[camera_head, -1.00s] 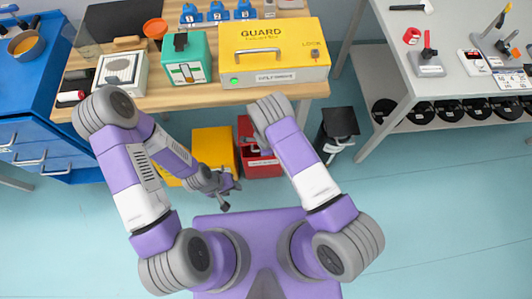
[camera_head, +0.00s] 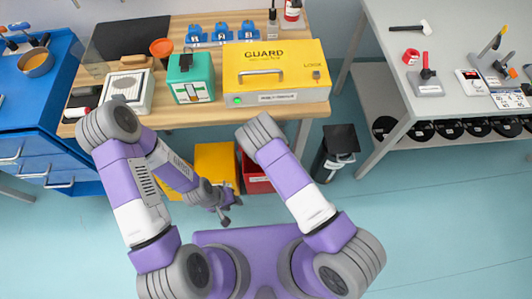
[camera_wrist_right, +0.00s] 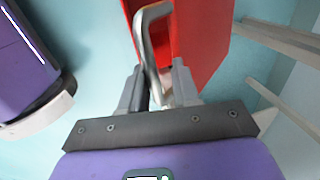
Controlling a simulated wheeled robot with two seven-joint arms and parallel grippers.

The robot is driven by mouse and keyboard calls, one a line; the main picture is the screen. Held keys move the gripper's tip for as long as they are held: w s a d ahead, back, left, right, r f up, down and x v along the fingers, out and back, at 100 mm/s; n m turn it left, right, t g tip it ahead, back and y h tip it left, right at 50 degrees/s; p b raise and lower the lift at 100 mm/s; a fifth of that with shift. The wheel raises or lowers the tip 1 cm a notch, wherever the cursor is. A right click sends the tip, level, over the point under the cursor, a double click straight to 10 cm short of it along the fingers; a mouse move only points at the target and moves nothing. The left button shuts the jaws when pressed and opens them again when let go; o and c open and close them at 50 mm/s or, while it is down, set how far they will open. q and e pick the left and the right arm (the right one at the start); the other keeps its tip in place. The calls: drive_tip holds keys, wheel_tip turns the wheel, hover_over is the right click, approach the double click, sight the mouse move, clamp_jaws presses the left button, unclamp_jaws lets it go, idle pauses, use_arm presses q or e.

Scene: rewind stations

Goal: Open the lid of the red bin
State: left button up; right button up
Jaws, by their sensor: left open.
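The red bin (camera_head: 257,184) stands on the floor under the front of the workbench, partly hidden by my right forearm in the head view. In the right wrist view the bin's red panels (camera_wrist_right: 205,35) fill the top middle. A bent grey metal handle (camera_wrist_right: 147,35) stands out from the red surface. My right gripper (camera_wrist_right: 160,88) has its fingers close together around that handle. I cannot make out how far the lid is raised. In the head view my right gripper is hidden. My left gripper (camera_head: 228,207) is open and empty, low in front of the yellow bin.
The yellow bin (camera_head: 215,166) stands left of the red one, and a black bin (camera_head: 339,142) stands to the right. The wooden workbench (camera_head: 215,115) overhangs them, with a yellow guard box (camera_head: 277,85) on it. Free floor (camera_head: 430,200) lies at the right.

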drive_tip(key=shift+o, duration=0.7)
drive_tip(key=shift+f, duration=0.15)
drive_tip(key=shift+s, duration=0.3)
